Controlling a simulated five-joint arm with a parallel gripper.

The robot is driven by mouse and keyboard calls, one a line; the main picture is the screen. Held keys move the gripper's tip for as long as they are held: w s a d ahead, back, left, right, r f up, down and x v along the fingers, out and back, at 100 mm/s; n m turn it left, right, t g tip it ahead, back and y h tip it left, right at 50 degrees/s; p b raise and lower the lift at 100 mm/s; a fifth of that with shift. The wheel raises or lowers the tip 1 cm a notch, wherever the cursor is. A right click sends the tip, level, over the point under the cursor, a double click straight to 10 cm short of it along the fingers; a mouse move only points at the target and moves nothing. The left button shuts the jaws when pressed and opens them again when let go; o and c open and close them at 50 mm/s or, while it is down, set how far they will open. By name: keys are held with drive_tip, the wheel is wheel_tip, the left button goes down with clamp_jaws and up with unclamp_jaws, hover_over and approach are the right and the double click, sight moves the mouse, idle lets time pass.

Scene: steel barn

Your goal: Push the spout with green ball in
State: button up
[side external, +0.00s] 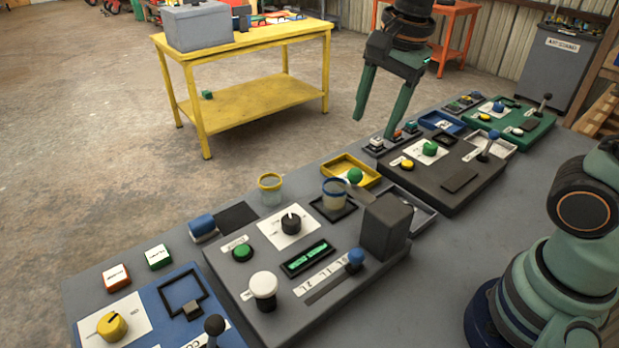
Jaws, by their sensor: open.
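The cup stands in a black square frame on the grey panel. My gripper (374,127) is open and empty, fingers pointing down. In the picture it is above and slightly right of the ball, apart from it.
The grey panel (226,278) also carries a white knob (264,287), a blue-knobbed slider (355,260) and a black dial (291,223). A yellow-rimmed cup (270,188) stands behind it. The yellow tray (336,166) and a dark panel (475,165) lie nearby.

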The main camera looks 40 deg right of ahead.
sight(356, 182)
drive_tip(key=shift+w, duration=0.15)
drive_tip(key=c, duration=0.5)
drive_tip(key=w+n+g, duration=0.1)
drive_tip(key=w+n, duration=0.1)
drive_tip(key=n, duration=0.1)
drive_tip(key=w+r+n+g, duration=0.1)
drive_tip(key=w+n, duration=0.1)
drive_tip(key=w, duration=0.1)
drive_tip(key=shift+w+d+r+n, duration=0.2)
drive_tip(key=shift+w+n, duration=0.1)
drive_tip(key=shift+n, duration=0.1)
clamp_jaws()
drive_tip(key=w+d+f+n+g, duration=0.1)
drive_tip(key=w+f+n+g, duration=0.15)
drive_tip(key=w+n, duration=0.45)
drive_tip(key=s+a+f, duration=0.1)
drive_tip(key=s+f, duration=0.6)
drive_tip(key=f, duration=0.2)
drive_tip(key=shift+f+n+h, duration=0.3)
drive_tip(key=shift+n+h, duration=0.1)
drive_tip(key=shift+a, duration=0.1)
